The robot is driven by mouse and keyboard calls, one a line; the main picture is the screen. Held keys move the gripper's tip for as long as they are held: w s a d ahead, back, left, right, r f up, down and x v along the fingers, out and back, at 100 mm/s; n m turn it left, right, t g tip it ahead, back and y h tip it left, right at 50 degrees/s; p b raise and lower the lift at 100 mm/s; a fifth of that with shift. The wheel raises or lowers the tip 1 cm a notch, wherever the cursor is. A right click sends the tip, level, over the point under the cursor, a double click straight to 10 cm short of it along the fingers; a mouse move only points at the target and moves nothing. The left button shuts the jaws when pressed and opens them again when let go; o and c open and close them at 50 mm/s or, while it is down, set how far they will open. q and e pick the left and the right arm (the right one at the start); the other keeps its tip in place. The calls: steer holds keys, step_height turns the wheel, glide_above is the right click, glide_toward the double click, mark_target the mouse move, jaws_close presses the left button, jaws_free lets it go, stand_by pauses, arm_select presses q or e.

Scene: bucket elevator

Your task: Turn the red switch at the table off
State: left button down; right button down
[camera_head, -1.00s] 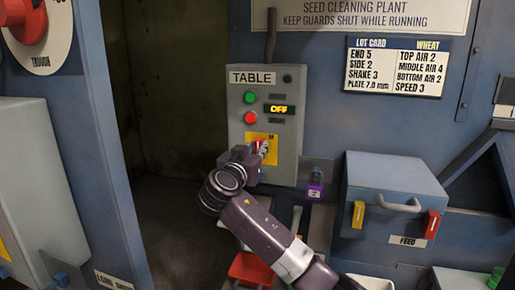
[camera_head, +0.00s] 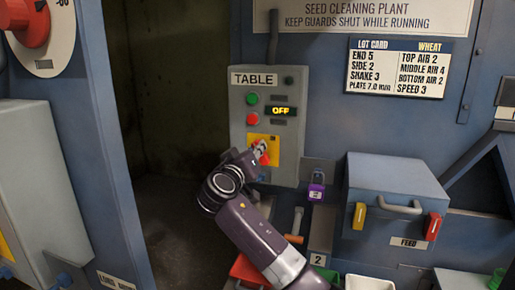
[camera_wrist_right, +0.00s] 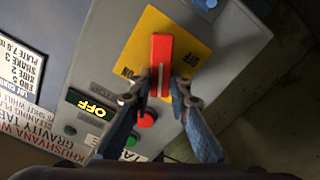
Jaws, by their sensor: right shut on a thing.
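The red switch (camera_head: 265,159) sits on a yellow plate (camera_head: 254,138) low on the grey TABLE panel (camera_head: 290,150). In the right wrist view the red handle (camera_wrist_right: 161,58) lies between the ON and OFF words on the plate, with a white line on it. My right gripper (camera_head: 260,149) is at the switch, and in the right wrist view its two fingers (camera_wrist_right: 163,91) are shut on the near end of the handle. My gripper partly hides the switch in the head view. The panel's display (camera_head: 281,111) reads OFF. My left gripper is not in view.
A green button (camera_head: 252,99) and a red button (camera_head: 253,119) sit just above the yellow plate. A purple-tagged latch (camera_head: 316,191) and the FEED box (camera_head: 392,190) are to the right. A dark open doorway (camera_head: 165,120) lies left of the panel.

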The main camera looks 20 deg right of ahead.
steer(key=shift+w+a+f+n+p, duration=0.25)
steer(key=shift+n+p, duration=0.75)
steer(key=shift+n, duration=1)
steer(key=shift+s+f+n+p, duration=0.1)
steer(key=shift+f+n+p, duration=0.2)
steer(key=shift+n+p, duration=1.2)
steer(key=shift+w+a+f+n+p, duration=0.15)
steer(key=shift+f+n+p, duration=0.25)
steer(key=shift+n, duration=2.1)
steer(key=c, duration=1.8)
jaws_free()
steer(key=shift+r, duration=0.1)
steer(key=v, duration=1.2)
